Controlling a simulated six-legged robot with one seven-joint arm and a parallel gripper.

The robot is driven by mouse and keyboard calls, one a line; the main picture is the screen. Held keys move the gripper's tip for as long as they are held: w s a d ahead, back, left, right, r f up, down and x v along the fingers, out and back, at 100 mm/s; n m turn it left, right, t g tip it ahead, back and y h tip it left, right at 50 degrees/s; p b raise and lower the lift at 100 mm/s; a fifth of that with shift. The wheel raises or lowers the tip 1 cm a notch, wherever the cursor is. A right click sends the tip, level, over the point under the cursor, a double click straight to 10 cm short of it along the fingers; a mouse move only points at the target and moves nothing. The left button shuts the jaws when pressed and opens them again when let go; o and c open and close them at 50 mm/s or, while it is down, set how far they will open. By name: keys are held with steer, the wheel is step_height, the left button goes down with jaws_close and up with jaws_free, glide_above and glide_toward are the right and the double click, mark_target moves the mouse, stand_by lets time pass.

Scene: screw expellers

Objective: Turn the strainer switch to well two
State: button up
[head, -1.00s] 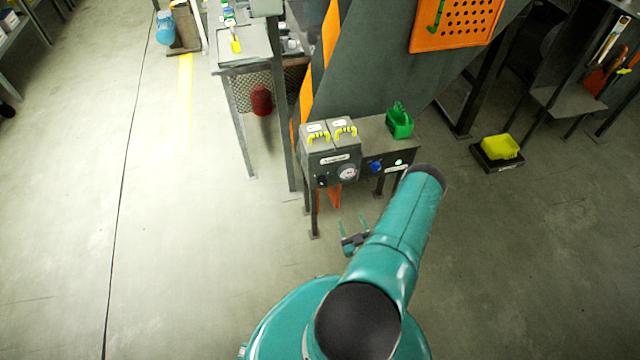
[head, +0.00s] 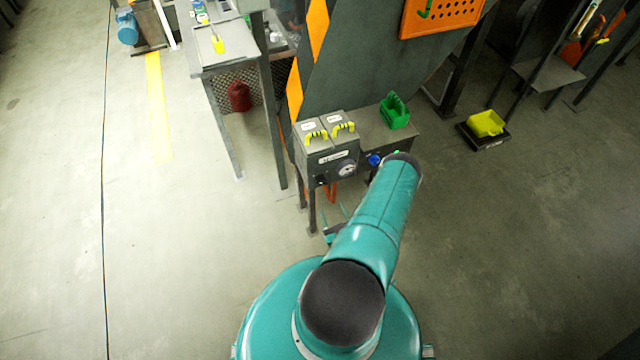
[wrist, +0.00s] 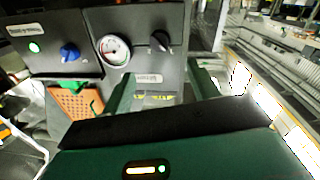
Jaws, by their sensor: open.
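A grey control box (head: 333,165) stands on legs ahead of me, with a small label, a round white gauge (head: 347,169) and a black knob (head: 321,180) on its front. The wrist view shows the box upside down, with the black knob (wrist: 160,41) beside the gauge (wrist: 113,49) and the label (wrist: 148,78) below them in the picture. The label's text is too small to read surely. My gripper (head: 336,212) is low in front of the box. In the wrist view my gripper (wrist: 165,78) is open and empty, its fingers apart from the knob.
A blue knob (head: 374,160) sits on the adjoining panel; a green light (wrist: 34,47) shows beside it. A yellow bin (head: 486,124) is at right.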

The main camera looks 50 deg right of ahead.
mark_target(322, 181)
steer(key=x, duration=1.2)
steer(key=shift+d, duration=0.15)
steer(key=c, duration=1)
